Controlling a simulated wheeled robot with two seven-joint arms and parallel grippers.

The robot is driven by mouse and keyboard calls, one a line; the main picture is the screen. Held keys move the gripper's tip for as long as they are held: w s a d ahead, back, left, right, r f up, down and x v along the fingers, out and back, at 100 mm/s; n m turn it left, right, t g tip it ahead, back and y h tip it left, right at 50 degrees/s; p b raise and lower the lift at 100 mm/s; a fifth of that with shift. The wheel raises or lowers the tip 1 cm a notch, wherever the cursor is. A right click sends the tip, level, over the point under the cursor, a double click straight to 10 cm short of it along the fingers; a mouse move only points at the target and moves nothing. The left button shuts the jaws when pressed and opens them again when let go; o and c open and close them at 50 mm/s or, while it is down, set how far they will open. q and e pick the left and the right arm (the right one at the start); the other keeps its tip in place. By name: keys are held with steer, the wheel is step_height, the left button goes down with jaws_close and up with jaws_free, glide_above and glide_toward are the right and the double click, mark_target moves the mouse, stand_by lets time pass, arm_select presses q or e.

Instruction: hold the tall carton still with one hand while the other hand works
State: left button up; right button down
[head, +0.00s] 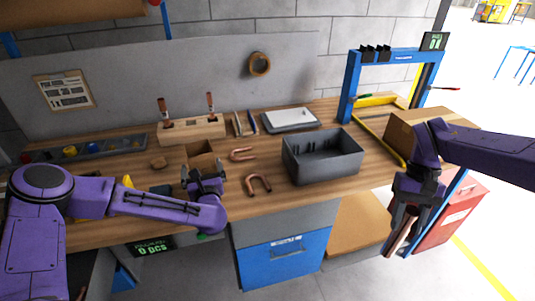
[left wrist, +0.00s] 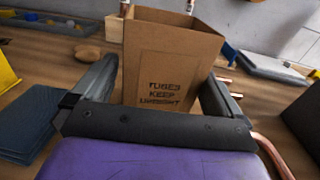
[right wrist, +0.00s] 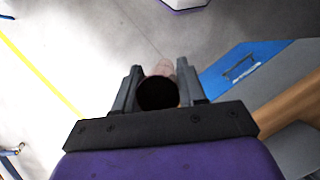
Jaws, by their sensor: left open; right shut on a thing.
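The tall carton (head: 201,155) is an open-topped brown box standing upright on the wooden bench. In the left wrist view the carton (left wrist: 165,60) shows dark lettering and stands between the fingers of my left gripper (left wrist: 165,85). My left gripper (head: 204,184) is open around the carton's near part, and a gap shows at the right finger. My right gripper (head: 405,222) is shut on a copper tube (head: 401,240), off the bench's front right. In the right wrist view the tube (right wrist: 158,92) shows its dark open end between the fingers.
A grey bin (head: 322,158) stands right of the carton, with two bent copper tubes (head: 258,184) between them. A wooden rack (head: 190,130) holds two upright tubes behind. A blue frame (head: 352,88) and a cardboard box (head: 400,130) stand at the right.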

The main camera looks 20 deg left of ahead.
arm_select(q)
steer(key=shift+w+a+f, duration=0.1)
steer(key=shift+w+a, duration=0.15)
steer(key=shift+w, duration=0.35)
steer(key=shift+w+a, duration=0.2)
steer(key=shift+w, duration=0.35)
steer(key=shift+s, duration=0.2)
steer(key=shift+w, duration=0.1)
steer(key=c, duration=0.7)
steer(key=shift+c, duration=0.2)
steer(key=o, duration=0.7)
steer(key=shift+o, duration=0.2)
steer(key=v, duration=1.1)
steer(key=shift+s+d, duration=0.2)
steer(key=shift+s, duration=0.3)
